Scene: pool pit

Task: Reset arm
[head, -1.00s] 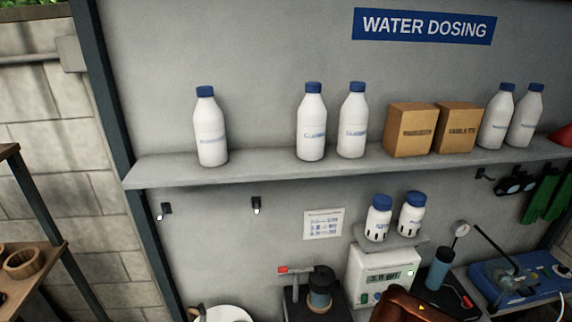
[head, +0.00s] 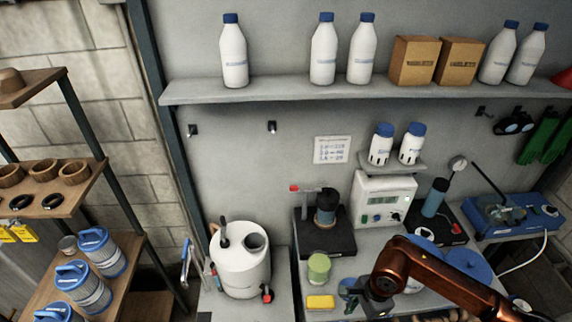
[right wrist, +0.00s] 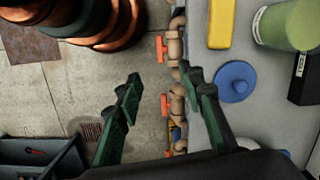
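My right arm, copper-brown, reaches in from the lower right of the head view. Beige pipes with red valve handles (right wrist: 176,95) show below and beyond the fingers. My left gripper is in neither view.
The bench holds a yellow sponge (head: 320,302), a green-lidded jar (head: 319,267), a white tank (head: 241,258) and a dosing meter (head: 383,200). A shelf (head: 300,90) with bottles runs above. A wooden rack (head: 60,205) stands left.

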